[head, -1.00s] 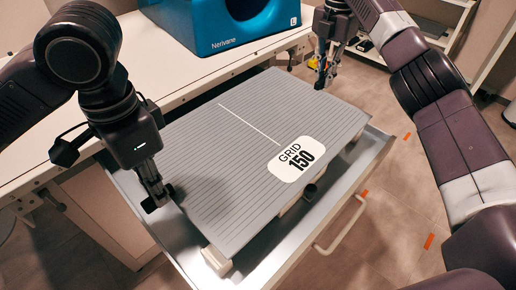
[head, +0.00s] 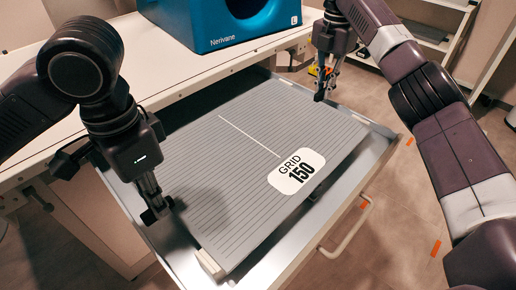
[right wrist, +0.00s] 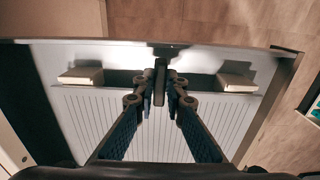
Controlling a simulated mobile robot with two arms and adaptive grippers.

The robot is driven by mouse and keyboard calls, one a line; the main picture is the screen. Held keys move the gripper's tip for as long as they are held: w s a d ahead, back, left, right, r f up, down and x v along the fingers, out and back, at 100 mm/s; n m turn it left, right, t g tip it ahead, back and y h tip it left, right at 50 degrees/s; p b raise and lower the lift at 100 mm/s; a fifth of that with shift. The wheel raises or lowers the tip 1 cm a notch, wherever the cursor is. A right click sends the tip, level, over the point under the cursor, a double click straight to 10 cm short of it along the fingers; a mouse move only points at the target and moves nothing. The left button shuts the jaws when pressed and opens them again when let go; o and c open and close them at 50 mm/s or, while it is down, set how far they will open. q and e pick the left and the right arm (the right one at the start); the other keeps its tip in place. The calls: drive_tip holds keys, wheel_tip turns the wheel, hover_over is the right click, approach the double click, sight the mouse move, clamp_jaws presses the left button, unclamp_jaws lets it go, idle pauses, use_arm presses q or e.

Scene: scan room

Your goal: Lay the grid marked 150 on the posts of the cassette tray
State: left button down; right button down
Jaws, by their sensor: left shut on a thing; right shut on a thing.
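The grey lined grid (head: 225,165), with a white label reading GRID 150, lies roughly flat over the pulled-out cassette tray (head: 290,250). My left gripper (head: 160,208) is shut on the grid's left edge. My right gripper (head: 322,90) is shut on the opposite edge; the right wrist view shows its fingers (right wrist: 161,88) closed there. One cream post (head: 208,263) shows at the grid's near corner. Two cream posts (right wrist: 80,76) (right wrist: 237,83) show along an edge in the right wrist view. Whether the grid touches the posts is hard to tell.
A white counter (head: 60,135) runs behind and left of the tray. A blue Nerivane device (head: 215,25) stands on it. The tray's pale handle (head: 345,232) sticks out at the front right. Shelves (head: 430,40) stand at the back right, with open floor before them.

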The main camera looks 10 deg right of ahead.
use_arm(q)
drive_tip(key=c, duration=2)
unclamp_jaws()
use_arm(e)
drive_tip(key=c, duration=2)
unclamp_jaws()
use_arm(q)
drive_tip(key=shift+o, duration=0.2)
use_arm(e)
drive_tip(key=shift+o, duration=0.2)
drive_tip(key=shift+r, duration=0.1)
use_arm(q)
wheel_tip(320, 180, up, 12)
use_arm(e)
wheel_tip(320, 180, up, 7)
drive_tip(key=shift+r, duration=0.2)
